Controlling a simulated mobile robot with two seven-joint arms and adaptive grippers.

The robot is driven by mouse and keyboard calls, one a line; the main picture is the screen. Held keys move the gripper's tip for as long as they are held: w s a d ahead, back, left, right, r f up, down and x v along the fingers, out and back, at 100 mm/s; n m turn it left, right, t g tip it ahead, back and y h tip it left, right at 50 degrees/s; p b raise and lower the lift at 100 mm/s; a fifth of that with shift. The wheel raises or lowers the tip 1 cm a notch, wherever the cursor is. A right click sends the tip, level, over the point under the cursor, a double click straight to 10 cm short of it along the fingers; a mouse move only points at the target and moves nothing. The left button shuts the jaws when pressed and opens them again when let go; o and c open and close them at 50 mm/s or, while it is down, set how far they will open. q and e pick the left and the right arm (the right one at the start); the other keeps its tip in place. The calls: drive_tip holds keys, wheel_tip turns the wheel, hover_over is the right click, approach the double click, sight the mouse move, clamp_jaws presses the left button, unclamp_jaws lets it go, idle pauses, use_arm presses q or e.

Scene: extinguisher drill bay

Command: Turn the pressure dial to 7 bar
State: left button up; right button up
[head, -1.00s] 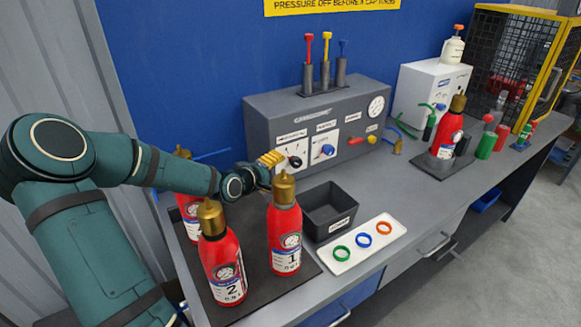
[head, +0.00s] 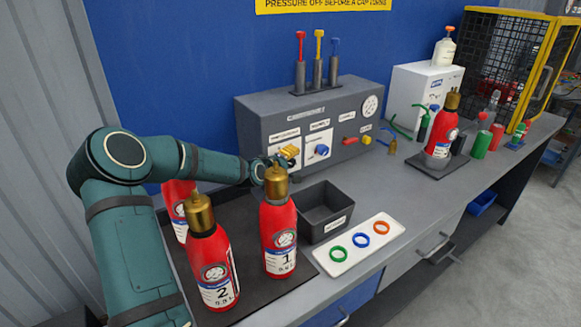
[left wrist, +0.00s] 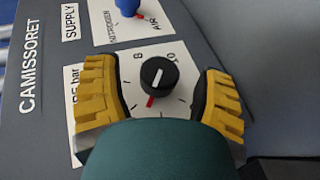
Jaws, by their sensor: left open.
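The pressure dial (left wrist: 158,76) is a round black knob with a white line, on a white scale plate (left wrist: 135,70) marked 8 and 10. A small red mark shows at the knob's lower left in the left wrist view. My left gripper (left wrist: 160,84) is open, with one yellow finger on each side of the dial and gaps between. In the head view my left gripper (head: 290,154) is at the front of the grey panel box (head: 260,112) and hides the dial. My right gripper is not in view.
A blue knob (head: 322,150) sits beside the dial. Red extinguishers (head: 278,235) (head: 211,265) stand below my left arm. A dark bin (head: 328,205) and a white tray (head: 385,258) with rings lie in front of the box. A gauge (head: 370,106) is on the box's right.

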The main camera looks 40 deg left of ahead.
use_arm(q)
drive_tip(key=shift+w+f, duration=0.25)
drive_tip(key=shift+w, duration=0.25)
drive_tip(key=c, duration=1.2)
drive_tip(key=shift+r, duration=0.15)
